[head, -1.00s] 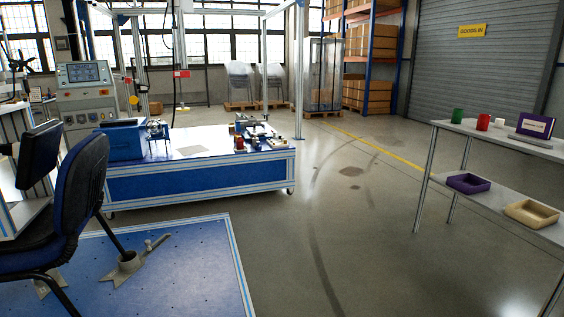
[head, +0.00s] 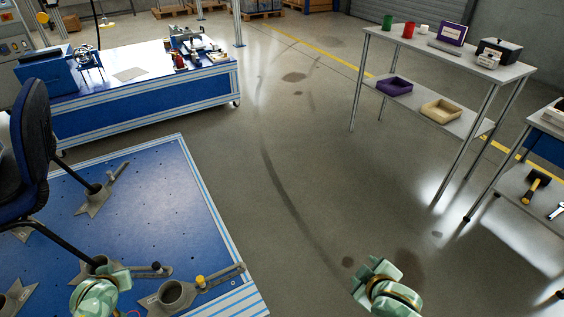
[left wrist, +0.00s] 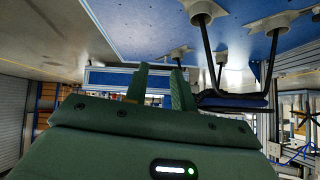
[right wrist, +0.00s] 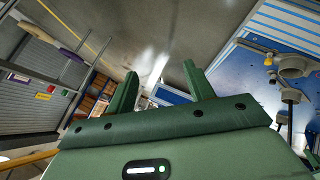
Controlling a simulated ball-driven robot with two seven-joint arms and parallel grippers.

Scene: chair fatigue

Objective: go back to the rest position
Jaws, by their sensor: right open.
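My left gripper (left wrist: 160,84) shows in the left wrist view with its two green fingers apart and nothing between them. My right gripper (right wrist: 160,80) shows in the right wrist view with its fingers spread wider, also empty. In the head view, pale green parts of my arms show at the bottom edge, one at the lower left over the blue platform and one right of centre over the bare floor. The fingers cannot be made out there.
A blue platform (head: 150,215) with grey clamps and a dark chair (head: 32,140) fill the left. A blue workbench (head: 140,108) stands behind. A shelf table (head: 440,60) with cups and trays stands right, another table at the right edge. The middle floor is clear.

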